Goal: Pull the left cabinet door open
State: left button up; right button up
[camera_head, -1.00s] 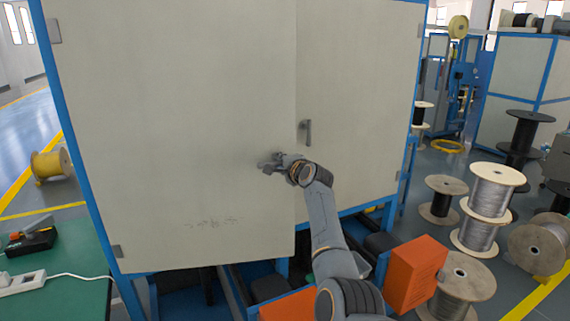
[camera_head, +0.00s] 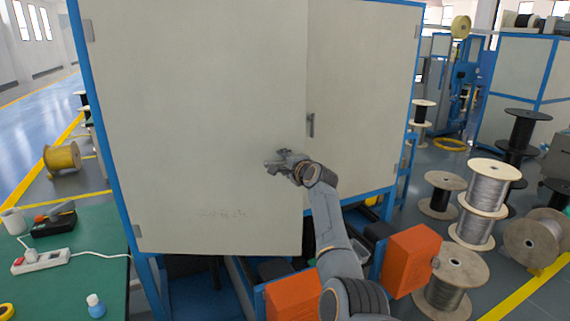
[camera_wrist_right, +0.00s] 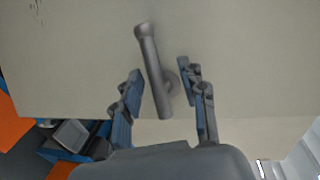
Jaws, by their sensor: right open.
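The left cabinet door (camera_head: 200,130) is a large cream panel, hinged on its left side. Its free edge stands out a little from the right door (camera_head: 355,100), and its lower edge hangs lower than the right door's, so it is ajar. My right gripper (camera_head: 270,165) is in front of the left door near its free edge. In the right wrist view, a grey bar handle (camera_wrist_right: 150,60) on the door lies between the open fingers of my right gripper (camera_wrist_right: 162,95). In the head view the gripper hides this handle. My left gripper is not in view.
The right door carries its own handle (camera_head: 310,125). Orange boxes (camera_head: 413,262) stand below the cabinet at right. Cable spools (camera_head: 483,205) stand on the floor farther right. A green table (camera_head: 85,255) with a power strip (camera_head: 40,261) is at left.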

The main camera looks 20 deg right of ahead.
jog(key=shift+s+d+f, duration=0.1)
jog(key=shift+d+f, duration=0.05)
jog(key=shift+d, duration=0.05)
jog(key=s+r, duration=0.2)
jog(key=s, duration=0.9)
jog(key=shift+s+r, duration=0.25)
jog(key=shift+s, duration=0.1)
